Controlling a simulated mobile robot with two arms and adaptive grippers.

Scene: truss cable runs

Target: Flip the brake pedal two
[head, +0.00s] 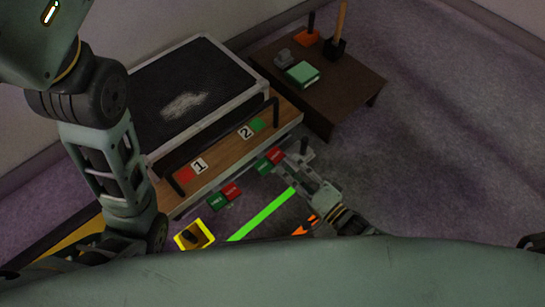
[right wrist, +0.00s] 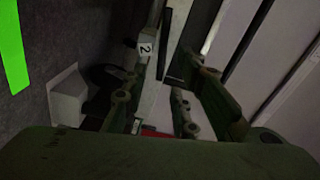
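Brake pedal two (head: 269,160), a small block with a green half and a red half, sits at the platform's front edge below the label 2 (head: 246,132). My right gripper (head: 295,162) is close beside it, on its right; I cannot tell whether they touch. In the right wrist view its fingers (right wrist: 160,88) are apart, with the label 2 (right wrist: 146,48) beyond them and a sliver of red low between them. A similar red and green pedal (head: 224,196) sits below the label 1 (head: 199,166). My left arm comes down at the left; its gripper is not visible.
The platform has a dark top (head: 180,80), a wooden front strip (head: 220,152) and a black rail. A brown table (head: 325,98) with a green book (head: 302,74) stands behind right. A yellow-framed item (head: 194,235) and a green strip (head: 262,215) are in front. The right-hand floor is clear.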

